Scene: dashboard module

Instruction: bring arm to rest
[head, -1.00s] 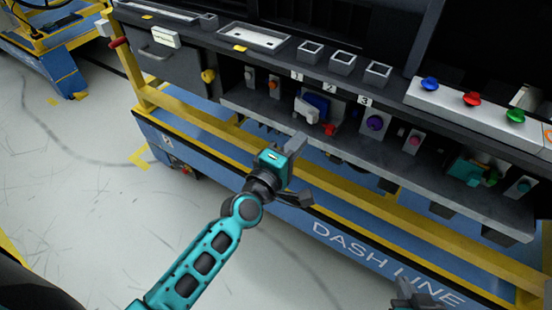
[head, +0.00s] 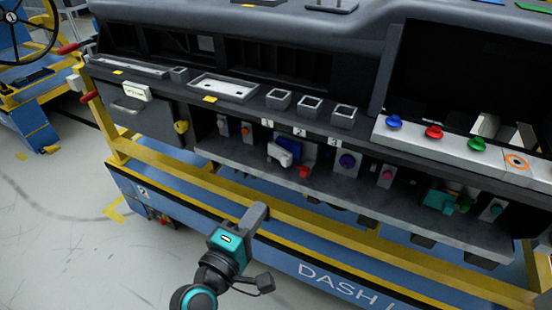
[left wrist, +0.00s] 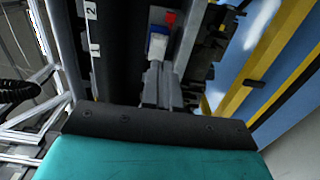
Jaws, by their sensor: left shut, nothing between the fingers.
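My left gripper (head: 254,217) is in the lower middle of the head view, in front of the yellow rail of the dashboard cart (head: 330,228). Its grey fingers are together and hold nothing. The teal wrist housing is just below them, and the forearm runs out at the bottom edge. In the left wrist view the fingers (left wrist: 164,88) point toward the dashboard's lower shelf. A blue-and-white switch (left wrist: 158,42) shows beyond them, apart from the fingers. My right gripper is out of view.
Blue, red and green buttons (head: 433,131) stand on a panel at right. A grey drawer (head: 150,110) is at left. Open floor (head: 60,240) lies at lower left.

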